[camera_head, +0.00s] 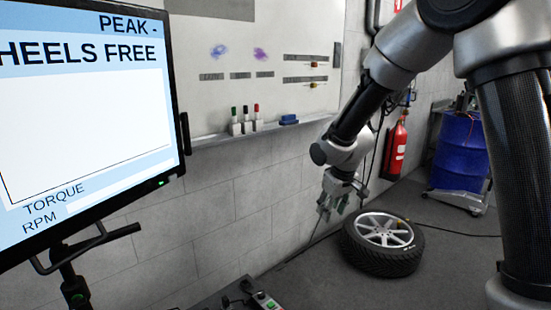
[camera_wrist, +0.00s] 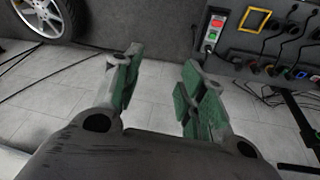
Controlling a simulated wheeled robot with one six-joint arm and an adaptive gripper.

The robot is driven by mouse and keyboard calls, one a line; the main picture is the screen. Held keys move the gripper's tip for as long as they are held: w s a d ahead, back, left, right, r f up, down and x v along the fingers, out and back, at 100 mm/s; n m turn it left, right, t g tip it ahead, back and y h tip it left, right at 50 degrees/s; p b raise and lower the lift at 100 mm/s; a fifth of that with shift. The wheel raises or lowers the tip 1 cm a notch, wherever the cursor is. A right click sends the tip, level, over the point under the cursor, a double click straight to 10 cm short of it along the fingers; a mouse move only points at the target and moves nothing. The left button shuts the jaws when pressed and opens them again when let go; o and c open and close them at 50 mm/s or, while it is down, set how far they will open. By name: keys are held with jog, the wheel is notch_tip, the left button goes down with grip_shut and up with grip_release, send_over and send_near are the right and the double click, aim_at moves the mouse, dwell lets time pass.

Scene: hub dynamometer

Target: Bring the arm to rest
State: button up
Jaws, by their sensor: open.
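My arm reaches in from the upper right in the head view and bends down to my gripper (camera_head: 340,198), which hangs in the air in front of the wall. In the wrist view my gripper (camera_wrist: 160,88) has two fingers with green pads, spread apart. Nothing is between them; the tiled floor (camera_wrist: 155,105) shows in the gap. In the head view the fingers appear just left of a wheel with a tyre (camera_head: 385,243) lying on the floor. I cannot tell how far they are from it.
A monitor (camera_head: 85,110) on a stand fills the left. Behind are a whiteboard (camera_head: 265,35) with markers, a red fire extinguisher (camera_head: 396,148) and a blue drum (camera_head: 459,150). A panel with red and green buttons (camera_wrist: 213,32) is at the wrist view's upper right. Cables cross the floor.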

jog(key=s+d+r+m, duration=0.2)
jog(key=s+d+r, duration=0.3)
jog(key=s, duration=0.5)
jog(key=s+d+r+m, duration=0.2)
jog(key=s+d+r, duration=0.4)
jog(key=s+d, duration=0.2)
jog(key=s+d+r+m, duration=0.2)
jog(key=s+d+r, duration=0.3)
jog(key=s, duration=0.6)
jog(key=shift+s+d+r+t+h, duration=0.4)
jog(key=shift+d, duration=0.5)
jog(key=shift+c, duration=0.5)
